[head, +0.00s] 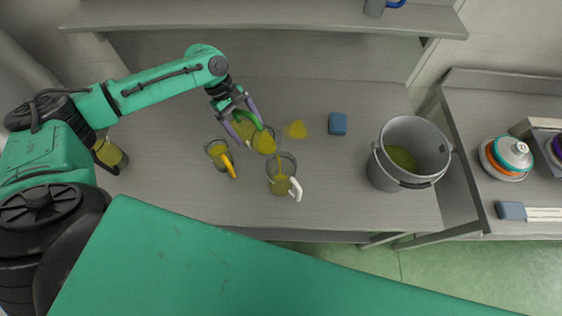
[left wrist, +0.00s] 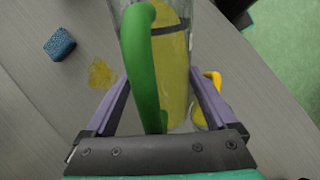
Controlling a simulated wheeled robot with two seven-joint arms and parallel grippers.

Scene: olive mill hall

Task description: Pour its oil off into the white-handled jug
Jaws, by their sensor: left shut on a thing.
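My left gripper (head: 245,117) is shut on the green handle (left wrist: 140,65) of a clear jug (head: 264,143) with yellow oil in it. This jug is tilted, its mouth toward the white-handled jug (head: 281,186). A thin yellow stream appears to run down from it into the white-handled jug, which stands upright on the table with yellow oil inside. In the left wrist view the held jug (left wrist: 172,62) shows oil along its length and a dark band. My right gripper is in neither view.
A yellow-handled jug (head: 216,150) stands just left of the pouring. A yellow oil puddle (head: 296,129) and a blue sponge (head: 338,124) lie to the right on the table. A grey bucket (head: 378,170) with greenish liquid stands further right. Another oil vessel (head: 111,153) is by my left arm.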

